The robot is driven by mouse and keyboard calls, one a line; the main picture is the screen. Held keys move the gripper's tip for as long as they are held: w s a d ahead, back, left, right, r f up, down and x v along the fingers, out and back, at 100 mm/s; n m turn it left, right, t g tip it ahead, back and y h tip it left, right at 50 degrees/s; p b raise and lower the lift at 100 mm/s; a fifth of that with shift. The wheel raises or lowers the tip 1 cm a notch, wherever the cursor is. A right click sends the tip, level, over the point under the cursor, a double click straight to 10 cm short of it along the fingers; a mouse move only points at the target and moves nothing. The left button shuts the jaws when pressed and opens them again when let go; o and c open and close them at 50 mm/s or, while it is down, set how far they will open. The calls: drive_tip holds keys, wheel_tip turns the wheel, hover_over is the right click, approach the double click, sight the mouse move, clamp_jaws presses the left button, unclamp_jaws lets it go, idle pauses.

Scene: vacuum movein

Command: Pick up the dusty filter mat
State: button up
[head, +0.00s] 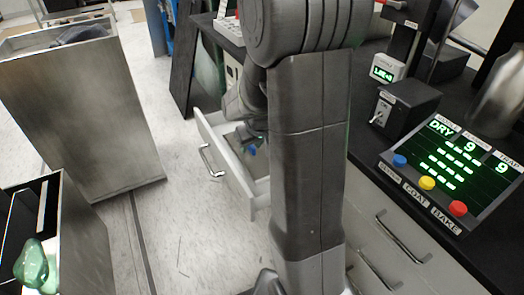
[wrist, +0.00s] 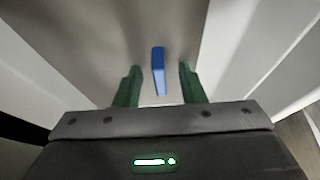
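My gripper (wrist: 160,72) is open, its two green fingers apart in the wrist view. A narrow blue block (wrist: 158,72) lies between and just beyond the fingertips, with gaps on both sides. In the head view the blue block (head: 253,150) is a small spot inside the open white drawer (head: 232,172), and my gripper reaches down into that drawer, partly hidden by my arm. I see nothing clearly recognisable as a dusty filter mat; I cannot tell whether the blue block is part of it.
A tall metal bin (head: 85,120) with a dark grey item (head: 80,34) in its top stands at the left. A lower box with a green glassy lump (head: 32,264) is at bottom left. A control panel (head: 455,165) and a black switch box (head: 405,108) are on the right counter.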

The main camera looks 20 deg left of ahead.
drive_tip(key=shift+c, duration=0.3)
clamp_jaws()
drive_tip(key=shift+r, duration=0.1)
